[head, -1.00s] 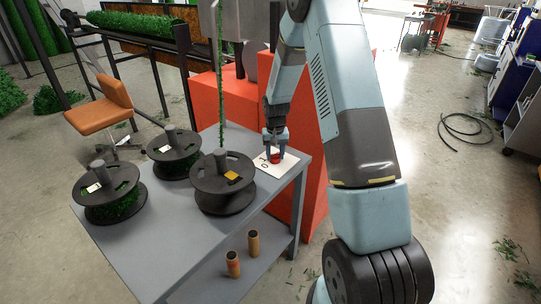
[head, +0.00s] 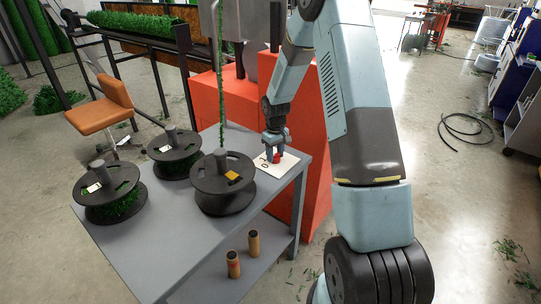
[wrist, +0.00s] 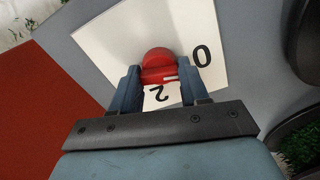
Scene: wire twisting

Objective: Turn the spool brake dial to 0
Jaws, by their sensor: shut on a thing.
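The spool brake dial is a red round knob (wrist: 158,62) on a white plate (wrist: 100,40) with black digits. In the wrist view a 0 shows to the right of the knob and a 2 below it. A pale mark on the knob lies on its right side, pointing roughly between those digits. My gripper (wrist: 160,78) has its fingers on both sides of the knob and is shut on it. In the head view my gripper (head: 275,147) is over the plate (head: 288,160), with the red knob (head: 276,155) partly hidden between the fingers.
Several dark spools with green wire stand on the grey table (head: 160,240); the nearest spool (head: 222,180) is just left of the plate. A red machine housing (head: 305,130) rises behind and right. Two brown cylinders (head: 253,243) stand on the lower shelf.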

